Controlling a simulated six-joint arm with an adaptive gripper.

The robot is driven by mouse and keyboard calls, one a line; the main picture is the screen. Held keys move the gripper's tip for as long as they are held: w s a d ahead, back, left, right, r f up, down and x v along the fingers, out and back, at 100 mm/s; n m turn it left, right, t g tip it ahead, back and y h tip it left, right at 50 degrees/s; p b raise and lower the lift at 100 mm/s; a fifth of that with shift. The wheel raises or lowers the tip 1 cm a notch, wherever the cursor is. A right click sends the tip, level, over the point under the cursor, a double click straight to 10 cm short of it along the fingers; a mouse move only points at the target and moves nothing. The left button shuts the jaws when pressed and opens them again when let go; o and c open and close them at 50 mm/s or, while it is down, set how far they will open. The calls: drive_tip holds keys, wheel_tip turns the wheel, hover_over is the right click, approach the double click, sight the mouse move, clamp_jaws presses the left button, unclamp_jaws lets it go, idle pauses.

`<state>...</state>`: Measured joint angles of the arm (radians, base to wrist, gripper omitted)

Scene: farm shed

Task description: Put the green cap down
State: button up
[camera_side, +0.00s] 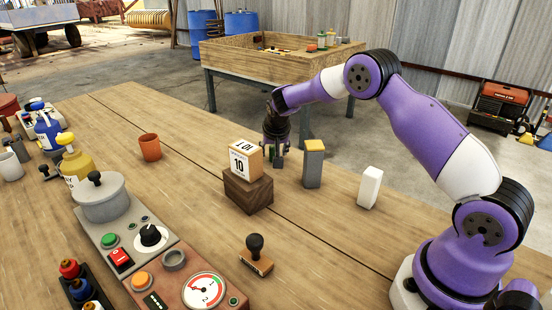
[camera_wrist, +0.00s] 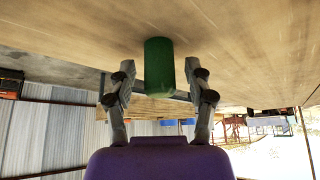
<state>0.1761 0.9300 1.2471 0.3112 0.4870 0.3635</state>
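The green cap (camera_wrist: 159,62) is a plain dark green cylinder in the wrist view, which looks upside down. It is against the wooden table top, between the two fingers of my gripper (camera_wrist: 160,80). A narrow gap shows between the cap and each finger, so my gripper looks open around it. In the side view my gripper (camera_side: 276,157) is low over the table near its far edge, behind the calendar block (camera_side: 243,163). I cannot make out the cap there.
A grey block with a yellow top (camera_side: 313,165) stands close to the right of my gripper, with a white block (camera_side: 369,187) beyond. An orange cup (camera_side: 150,147) stands to the left. A stamp (camera_side: 256,256) and control panels (camera_side: 160,265) are nearer the front.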

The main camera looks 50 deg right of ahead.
drive_tip(key=shift+r, duration=0.1)
drive_tip(key=shift+r, duration=0.25)
drive_tip(key=s+a+r+n+y, duration=0.1)
drive_tip(key=s+a+r, duration=0.35)
drive_tip(key=r, duration=0.35)
drive_tip(key=s+a+r+n, duration=0.1)
drive_tip(key=s+a+r, duration=0.2)
drive_tip(key=s+r, duration=0.35)
drive_tip(key=s+a+n+y, duration=0.1)
drive_tip(key=s+a+n, duration=0.1)
drive_tip(key=s, duration=0.3)
drive_tip(key=s+a+n+y, duration=0.1)
drive_tip(key=s+a+n, duration=0.1)
drive_tip(key=s, duration=0.4)
drive_tip(key=s+a+r+n+t+y, duration=0.1)
drive_tip(key=s+a+n, duration=0.1)
drive_tip(key=s+a, duration=0.2)
drive_tip(key=shift+s+n, duration=0.3)
drive_tip(key=shift+s, duration=0.6)
drive_tip(key=shift+r, duration=0.15)
